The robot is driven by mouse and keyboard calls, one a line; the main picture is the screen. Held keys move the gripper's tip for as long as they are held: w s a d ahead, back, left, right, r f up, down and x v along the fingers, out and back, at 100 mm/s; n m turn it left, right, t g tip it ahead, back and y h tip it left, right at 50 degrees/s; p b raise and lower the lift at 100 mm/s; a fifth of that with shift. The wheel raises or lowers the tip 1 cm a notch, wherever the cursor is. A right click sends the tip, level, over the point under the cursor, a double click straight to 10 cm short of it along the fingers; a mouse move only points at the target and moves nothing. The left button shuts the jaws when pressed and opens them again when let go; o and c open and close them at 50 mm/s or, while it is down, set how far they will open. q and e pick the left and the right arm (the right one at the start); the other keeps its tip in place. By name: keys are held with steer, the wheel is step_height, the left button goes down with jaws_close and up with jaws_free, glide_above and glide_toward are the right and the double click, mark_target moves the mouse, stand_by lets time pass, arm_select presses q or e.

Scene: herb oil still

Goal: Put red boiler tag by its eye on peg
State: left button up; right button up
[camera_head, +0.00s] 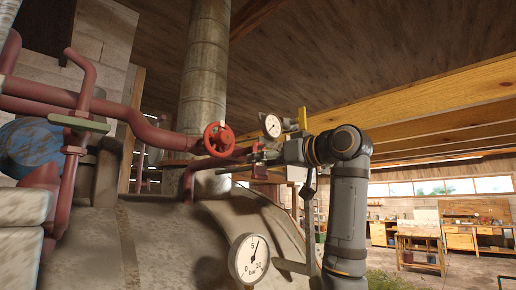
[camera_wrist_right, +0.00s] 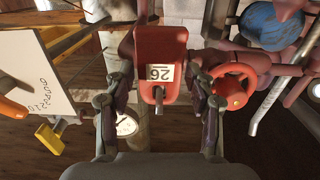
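The red boiler tag (camera_wrist_right: 160,50) with a white number label shows in the right wrist view, which is upside down. A short grey peg (camera_wrist_right: 159,97) sticks out at the tag's eye end; it appears to pass through the eye, though the hole itself is hidden. My right gripper (camera_wrist_right: 160,92) is open, with one dark finger on each side of the tag and narrow gaps visible. In the head view my right gripper (camera_head: 262,157) is beside the pipework above the boiler, and the tag cannot be made out clearly there. My left gripper is not in view.
A red handwheel (camera_head: 219,138) and red pipes are close left of my right gripper. A dial gauge (camera_head: 271,126) and a yellow handle (camera_head: 302,118) are near it. A larger gauge (camera_head: 249,258) sits on the boiler (camera_head: 180,245). A white written board (camera_wrist_right: 32,75) shows in the wrist view.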

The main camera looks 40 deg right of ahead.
steer(key=shift+o, duration=1)
steer(key=shift+s, duration=0.1)
steer(key=s+d, duration=0.1)
steer(key=s, duration=1)
steer(key=shift+s, duration=0.4)
